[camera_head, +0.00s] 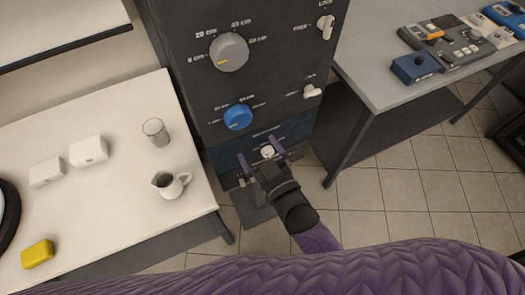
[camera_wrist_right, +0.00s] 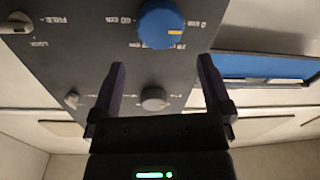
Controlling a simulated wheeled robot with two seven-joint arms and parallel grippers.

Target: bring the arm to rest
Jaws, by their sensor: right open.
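My right gripper (camera_head: 262,162) is in front of the lower part of a dark control panel (camera_head: 277,75), its two purple fingers apart. It also shows in the right wrist view (camera_wrist_right: 159,95), open, with nothing between the fingers. A small light knob (camera_head: 267,151) lies beyond the gap between the fingers; it shows in the wrist view (camera_wrist_right: 154,99) too. I cannot tell whether the fingers touch the panel. My left gripper is not in view.
The panel also has a grey dial (camera_head: 229,52), a blue dial (camera_head: 238,117) and toggle switches (camera_head: 326,26). A white table (camera_head: 100,210) at left holds a glass (camera_head: 155,132), a white pitcher (camera_head: 170,184) and a yellow block (camera_head: 38,254). A grey table (camera_head: 372,75) stands at right.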

